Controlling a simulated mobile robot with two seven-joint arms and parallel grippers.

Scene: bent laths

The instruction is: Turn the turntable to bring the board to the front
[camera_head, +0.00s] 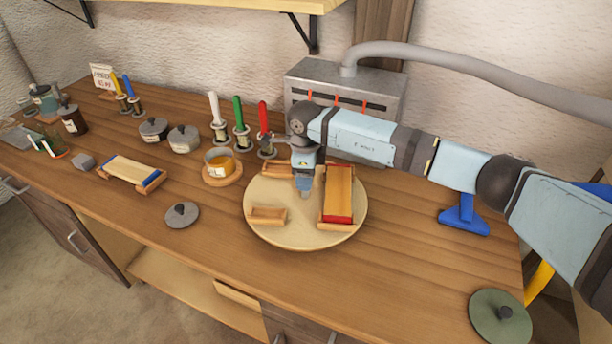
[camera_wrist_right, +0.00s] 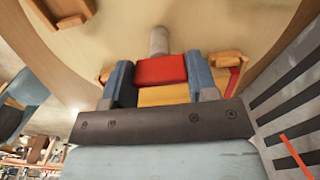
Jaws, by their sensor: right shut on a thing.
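The round pale turntable (camera_head: 262,235) sits on the bench. The board (camera_head: 339,190), yellow wood with red at its ends, lies front to back on the turntable's right side. An empty wooden block (camera_head: 267,215) stands at the turntable's front left, and another (camera_head: 280,169) at its back. My right gripper (camera_head: 303,187) points down at the turntable, left of the board. In the wrist view its two blue fingers (camera_wrist_right: 160,78) close on a red piece (camera_wrist_right: 161,69) with yellow behind it. A grey post (camera_wrist_right: 159,40) stands just beyond. My left gripper is out of view.
A grey metal box (camera_head: 300,85) with a pipe stands behind the turntable. Candles (camera_head: 238,115), a cup of orange liquid (camera_head: 219,161) and lidded pots (camera_head: 184,138) stand to the left. A grey lid (camera_head: 182,214) lies front left. The bench right of the turntable is mostly clear.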

